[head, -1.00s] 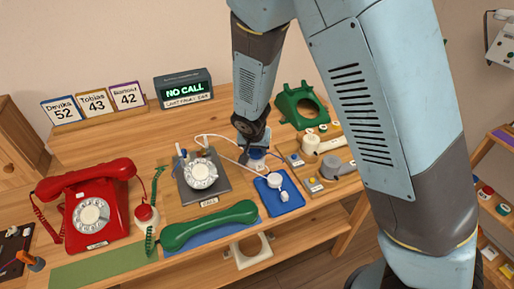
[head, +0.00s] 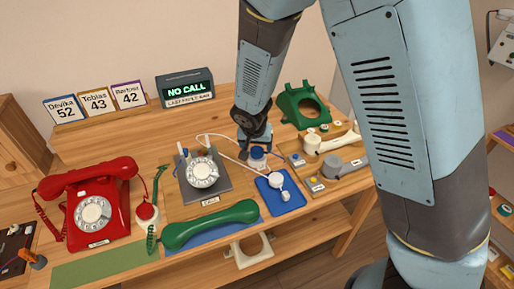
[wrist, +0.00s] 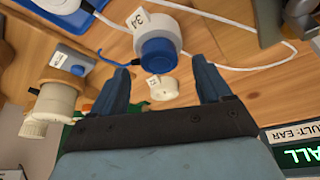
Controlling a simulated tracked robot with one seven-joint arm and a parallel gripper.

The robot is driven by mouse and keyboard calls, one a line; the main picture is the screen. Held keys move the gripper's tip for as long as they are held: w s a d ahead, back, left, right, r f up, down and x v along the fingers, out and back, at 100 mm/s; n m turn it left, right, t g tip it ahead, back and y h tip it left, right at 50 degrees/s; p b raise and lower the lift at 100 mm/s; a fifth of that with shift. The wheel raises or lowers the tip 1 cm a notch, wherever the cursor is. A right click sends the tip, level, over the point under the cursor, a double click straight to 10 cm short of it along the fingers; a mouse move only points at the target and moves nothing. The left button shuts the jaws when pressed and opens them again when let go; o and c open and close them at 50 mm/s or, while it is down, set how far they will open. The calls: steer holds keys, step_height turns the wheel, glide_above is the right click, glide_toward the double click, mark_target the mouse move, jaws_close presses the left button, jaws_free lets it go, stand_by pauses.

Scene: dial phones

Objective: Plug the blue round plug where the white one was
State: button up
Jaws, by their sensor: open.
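The blue round plug (wrist: 157,54) sits on a white round socket body (wrist: 158,28) with a number tag, and its blue cord (wrist: 108,58) runs left in the wrist view. In the head view the blue plug (head: 257,152) is just below my gripper (head: 255,141). My gripper (wrist: 160,68) is open and empty, with the plug beyond its fingertips, apart from them. A small white round piece (wrist: 163,88) with a tag lies between the fingers, on the wood. The white plug (head: 276,180) lies on the blue tray (head: 291,207).
A grey dial phone (head: 203,173) stands left of the plug, and a green handset (head: 210,225) lies in front. A green phone shell (head: 303,104) and wooden blocks with a white and a grey part (head: 345,165) are to the right. A white cord (wrist: 240,68) loops across the bench.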

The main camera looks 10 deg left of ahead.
steer(key=v, duration=1.1)
steer(key=shift+d, duration=0.15)
